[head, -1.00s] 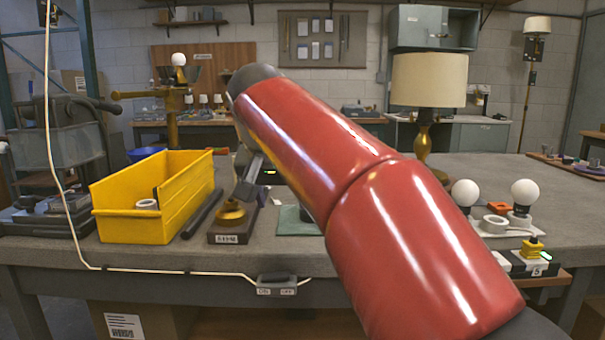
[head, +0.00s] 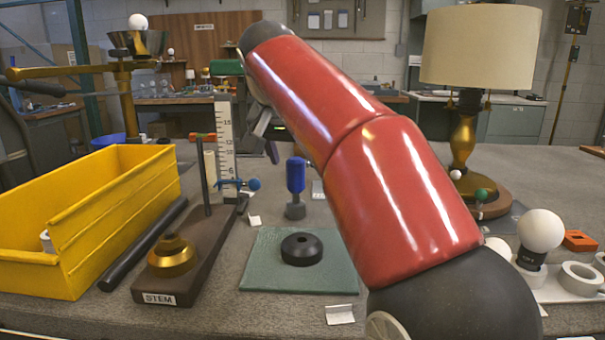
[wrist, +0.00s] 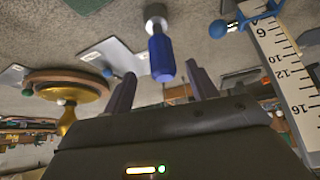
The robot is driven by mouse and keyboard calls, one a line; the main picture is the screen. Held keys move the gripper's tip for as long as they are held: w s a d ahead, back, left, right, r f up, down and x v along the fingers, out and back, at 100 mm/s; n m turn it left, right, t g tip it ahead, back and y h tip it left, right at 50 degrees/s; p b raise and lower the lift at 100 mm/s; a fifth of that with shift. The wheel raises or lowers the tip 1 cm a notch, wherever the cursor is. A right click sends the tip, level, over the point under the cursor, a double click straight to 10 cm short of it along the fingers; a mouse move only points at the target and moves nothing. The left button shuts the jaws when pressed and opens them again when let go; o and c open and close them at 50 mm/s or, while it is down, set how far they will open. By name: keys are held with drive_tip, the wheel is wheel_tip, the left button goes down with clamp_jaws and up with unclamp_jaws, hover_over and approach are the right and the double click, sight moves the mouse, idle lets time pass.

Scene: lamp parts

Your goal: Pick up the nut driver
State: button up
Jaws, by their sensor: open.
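The nut driver (head: 296,176), with a blue handle, stands upright in a small grey holder (head: 295,210) on the bench, behind the green mat. My gripper (head: 268,138) is partly hidden behind my red arm, above and left of the driver in the head view. In the wrist view, which looks upside down, my gripper (wrist: 161,70) is open with two dark fingers. The blue handle (wrist: 160,57) lies in line with the gap between them, its end near the fingertips. I see no contact; the exact distance is unclear.
An upright ruler (head: 225,140) and a dark stem stand (head: 190,245) are left of the driver. A yellow bin (head: 100,215) is further left. A black ring (head: 301,248) lies on the green mat (head: 262,275). A lamp (head: 465,140) and white bulbs (head: 540,230) are at right.

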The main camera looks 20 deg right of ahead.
sight(297, 178)
drive_tip(key=b+x, duration=0.1)
drive_tip(key=x, duration=0.6)
drive_tip(key=shift+w+a+f, duration=0.1)
drive_tip(key=shift+f, duration=0.2)
drive_tip(key=shift+c, duration=0.5)
drive_tip(key=c, duration=1)
drive_tip(key=shift+r, duration=0.1)
drive_tip(key=shift+c, duration=0.2)
